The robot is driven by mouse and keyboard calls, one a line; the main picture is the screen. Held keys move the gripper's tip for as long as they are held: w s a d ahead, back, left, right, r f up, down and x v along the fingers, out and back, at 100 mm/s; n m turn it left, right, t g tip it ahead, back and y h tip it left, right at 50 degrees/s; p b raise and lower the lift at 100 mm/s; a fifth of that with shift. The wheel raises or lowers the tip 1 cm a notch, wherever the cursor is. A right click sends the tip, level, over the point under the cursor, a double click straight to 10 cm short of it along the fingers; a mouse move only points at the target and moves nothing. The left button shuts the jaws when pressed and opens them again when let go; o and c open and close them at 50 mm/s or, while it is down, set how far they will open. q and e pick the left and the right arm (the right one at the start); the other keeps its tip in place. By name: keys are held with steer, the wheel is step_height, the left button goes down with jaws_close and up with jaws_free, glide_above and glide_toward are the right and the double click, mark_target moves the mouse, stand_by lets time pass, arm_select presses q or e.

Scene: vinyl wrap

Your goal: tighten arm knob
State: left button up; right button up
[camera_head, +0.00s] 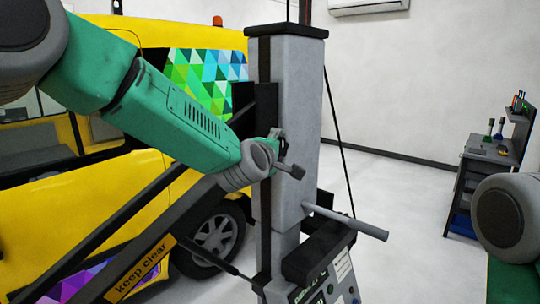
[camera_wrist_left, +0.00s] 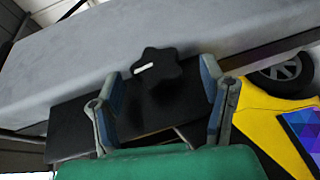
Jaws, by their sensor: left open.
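The arm knob (camera_wrist_left: 157,68) is black and star-shaped with a white mark, in front of a black arm bracket and the grey column, in the left wrist view. My left gripper (camera_wrist_left: 162,80) is open, with one finger on each side of the knob and gaps between them. In the head view my left gripper (camera_head: 281,156) is at the front of the grey column (camera_head: 297,110). My right gripper is out of view; only part of my right arm shows at the right edge.
A yellow van (camera_head: 150,38) with coloured triangles stands behind the column. A dark diagonal arm labelled "keep clear" (camera_head: 140,268) crosses the lower left. A grey bar (camera_head: 345,222) and a control panel (camera_head: 325,287) are below. A workbench (camera_head: 490,150) stands at the right, past clear floor.

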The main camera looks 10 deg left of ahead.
arm_select(q)
steer(key=v, duration=1)
steer(key=shift+s, duration=0.15)
steer(key=shift+f, duration=0.1)
